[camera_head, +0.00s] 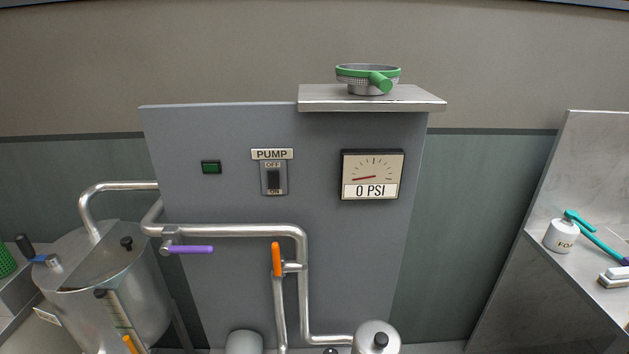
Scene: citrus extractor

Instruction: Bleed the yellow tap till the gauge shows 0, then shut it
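The gauge (372,175) on the grey panel reads "0 PSI", with its red needle pointing left. I cannot tell from this part whether that tap is open or shut. An orange handle (276,258) stands upright on the pipe beside the panel's middle. A purple handle (190,250) lies level on the upper pipe. My gripper is not in view.
The grey panel (230,130) carries a PUMP switch (274,179) marked OFF and ON and a dark green lamp (211,167). A green-rimmed strainer (368,78) sits on the shelf (320,98) above. A white pot (561,236) and teal-handled tool (592,235) are at right.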

